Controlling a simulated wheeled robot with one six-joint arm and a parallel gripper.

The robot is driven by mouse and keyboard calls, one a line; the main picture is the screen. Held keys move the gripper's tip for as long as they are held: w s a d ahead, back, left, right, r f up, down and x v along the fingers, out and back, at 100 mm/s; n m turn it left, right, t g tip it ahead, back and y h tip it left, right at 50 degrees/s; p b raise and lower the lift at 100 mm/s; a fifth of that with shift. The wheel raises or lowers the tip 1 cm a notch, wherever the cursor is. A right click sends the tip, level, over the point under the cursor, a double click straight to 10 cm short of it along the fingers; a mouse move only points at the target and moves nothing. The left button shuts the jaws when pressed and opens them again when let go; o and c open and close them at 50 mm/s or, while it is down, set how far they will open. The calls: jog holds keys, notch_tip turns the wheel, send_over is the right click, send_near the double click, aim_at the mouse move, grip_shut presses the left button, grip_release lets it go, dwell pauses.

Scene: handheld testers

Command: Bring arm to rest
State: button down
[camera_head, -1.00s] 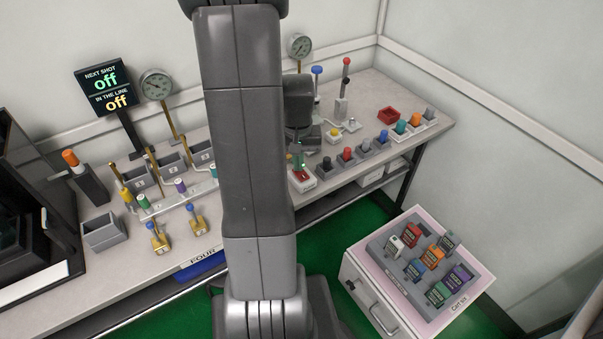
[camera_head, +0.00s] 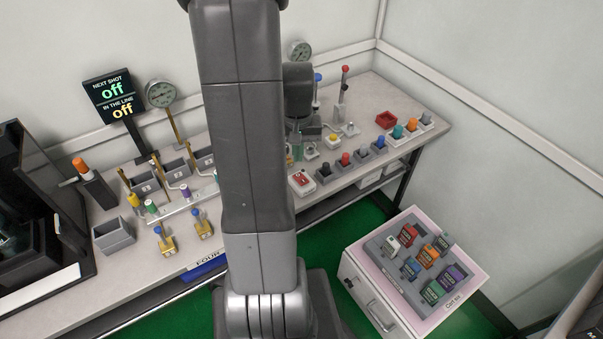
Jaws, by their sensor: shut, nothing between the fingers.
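My arm rises through the middle of the head view as a thick grey column and hides part of the bench behind it. Its dark wrist (camera_head: 298,92) shows just right of the column, above the bench. My gripper (camera_head: 296,150) hangs below the wrist, mostly hidden behind the column. It is shut and holds nothing. It is left of and behind the red-button box (camera_head: 302,182), apart from it as far as I can see.
The bench (camera_head: 75,293) carries a sign (camera_head: 112,99) reading off, a gauge (camera_head: 160,94), grey holders and coloured knobs. A red tray (camera_head: 386,120) lies at the right. A white drawer cabinet (camera_head: 368,306) with coloured blocks stands at the lower right, over green floor.

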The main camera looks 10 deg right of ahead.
aim_at(298, 175)
jog(key=shift+r, duration=0.6)
jog(key=shift+f, duration=0.1)
notch_tip(298, 175, down, 7)
jog(key=b, duration=0.5)
